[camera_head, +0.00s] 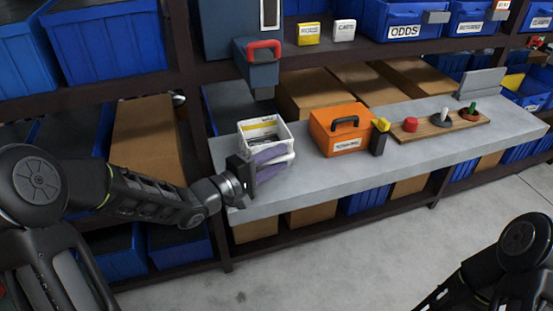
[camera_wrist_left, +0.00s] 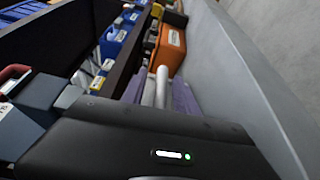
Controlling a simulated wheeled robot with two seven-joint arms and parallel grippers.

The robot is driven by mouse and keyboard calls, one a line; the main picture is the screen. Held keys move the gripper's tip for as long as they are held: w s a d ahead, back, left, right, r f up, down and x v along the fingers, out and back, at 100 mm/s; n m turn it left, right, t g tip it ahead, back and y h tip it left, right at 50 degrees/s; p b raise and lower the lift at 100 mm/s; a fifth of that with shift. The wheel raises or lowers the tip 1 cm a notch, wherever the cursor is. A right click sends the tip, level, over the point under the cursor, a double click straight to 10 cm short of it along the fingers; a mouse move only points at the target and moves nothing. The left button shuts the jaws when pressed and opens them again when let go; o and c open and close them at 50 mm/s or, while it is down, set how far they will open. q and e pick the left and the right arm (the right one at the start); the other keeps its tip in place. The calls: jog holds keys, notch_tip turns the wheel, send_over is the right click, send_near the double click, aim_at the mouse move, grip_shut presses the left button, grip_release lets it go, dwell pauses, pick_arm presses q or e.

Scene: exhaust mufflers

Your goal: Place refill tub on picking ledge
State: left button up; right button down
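A white open tub (camera_head: 265,128) with a yellow and printed top surface stands out over the left end of the grey picking ledge (camera_head: 330,185). Purple parts with a white band show at its lower front, and purple also shows in the left wrist view (camera_wrist_left: 184,98). My left gripper (camera_head: 262,167) is right against the tub's near left side. In the left wrist view two pale bars lie close together beside the purple. Whether the fingers hold the tub is unclear, and the tub's underside is hidden. My right gripper is out of view.
An orange toolbox (camera_head: 340,131) stands on the ledge to the right of the tub, with a small black and yellow item (camera_head: 379,138) beside it. A wooden board (camera_head: 440,126) with several knobs lies further right. A grey-blue unit with a red handle (camera_head: 263,50) hangs above.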

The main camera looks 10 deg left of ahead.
pick_arm(q)
jog(key=p+v, duration=0.1)
jog(key=v, duration=1.1)
jog(key=shift+a+f, duration=0.1)
